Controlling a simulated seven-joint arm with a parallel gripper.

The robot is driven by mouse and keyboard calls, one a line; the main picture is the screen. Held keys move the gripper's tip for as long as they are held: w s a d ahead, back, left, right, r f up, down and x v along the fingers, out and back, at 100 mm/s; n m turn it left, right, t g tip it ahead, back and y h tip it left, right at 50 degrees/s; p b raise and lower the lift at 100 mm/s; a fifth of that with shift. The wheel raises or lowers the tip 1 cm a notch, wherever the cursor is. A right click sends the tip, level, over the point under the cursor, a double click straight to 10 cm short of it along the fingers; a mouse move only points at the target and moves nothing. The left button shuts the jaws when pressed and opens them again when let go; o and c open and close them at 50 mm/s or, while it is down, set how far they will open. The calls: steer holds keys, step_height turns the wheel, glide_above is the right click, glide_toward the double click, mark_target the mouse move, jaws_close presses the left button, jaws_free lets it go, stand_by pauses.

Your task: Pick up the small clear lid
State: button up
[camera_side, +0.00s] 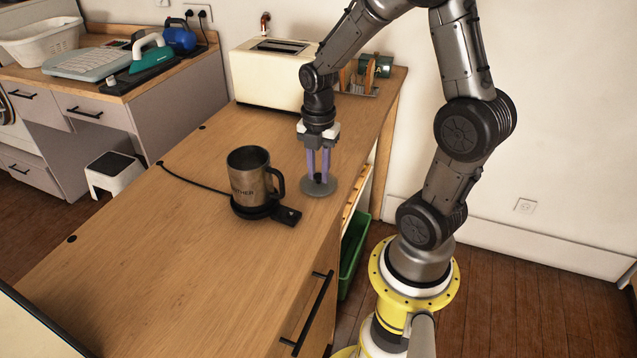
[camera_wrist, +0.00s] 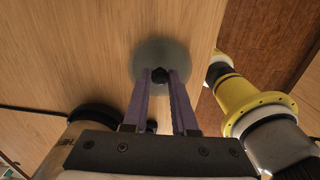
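The small clear lid (camera_side: 319,187) is a round greyish see-through disc with a black knob, lying flat on the wooden counter near its right edge. In the wrist view the lid (camera_wrist: 161,57) is at the top middle, its knob between my fingertips. My gripper (camera_side: 318,177) points straight down over the lid, its two purple fingers on either side of the knob. In the wrist view my gripper (camera_wrist: 160,74) shows a gap between the fingers. They look open around the knob; contact is hard to make out.
A dark metal mug (camera_side: 251,178) stands left of the lid on a black warmer (camera_side: 289,216) with a cable. A cream toaster (camera_side: 268,78) and a wooden holder (camera_side: 366,75) stand behind. The counter's front is clear. A green bin (camera_side: 353,255) is below the right edge.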

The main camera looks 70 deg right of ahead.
jaws_close()
